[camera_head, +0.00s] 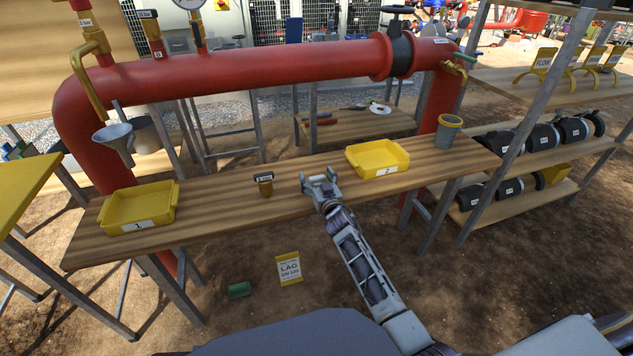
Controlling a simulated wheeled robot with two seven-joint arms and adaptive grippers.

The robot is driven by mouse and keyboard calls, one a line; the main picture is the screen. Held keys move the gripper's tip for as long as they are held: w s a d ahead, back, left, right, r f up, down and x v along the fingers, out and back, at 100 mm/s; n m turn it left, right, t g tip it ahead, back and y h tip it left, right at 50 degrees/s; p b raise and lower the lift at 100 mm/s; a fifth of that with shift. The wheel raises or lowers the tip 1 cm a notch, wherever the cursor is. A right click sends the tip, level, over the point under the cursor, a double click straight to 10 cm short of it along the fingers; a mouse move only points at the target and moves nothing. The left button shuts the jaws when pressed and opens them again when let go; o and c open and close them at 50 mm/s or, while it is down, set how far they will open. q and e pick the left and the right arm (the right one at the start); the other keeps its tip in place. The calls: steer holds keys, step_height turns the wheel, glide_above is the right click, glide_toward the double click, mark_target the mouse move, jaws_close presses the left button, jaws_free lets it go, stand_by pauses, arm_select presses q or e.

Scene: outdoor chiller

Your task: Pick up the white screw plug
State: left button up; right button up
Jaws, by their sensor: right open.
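I cannot make out a white screw plug in this view; it may be hidden or too small to tell. My right gripper (319,176) is open over the wooden bench (225,201), near its middle, with its fingers pointing away from me. I see nothing held between its fingers. A small brass fitting with a black label (265,186) stands on the bench to the left of the gripper. My left gripper is not in view.
A yellow tray marked 1 (168,192) sits at the bench's left end. Another yellow tray (403,158) and a grey cup (447,134) stand right of my gripper. A red pipe (250,72) crosses above the bench. A green cylinder (239,290) lies on the ground.

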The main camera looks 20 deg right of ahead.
mark_target(316, 176)
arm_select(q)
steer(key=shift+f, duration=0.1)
arm_select(e)
steer(key=shift+c, duration=0.4)
steer(key=c, duration=1.1)
steer(key=shift+r, duration=0.2)
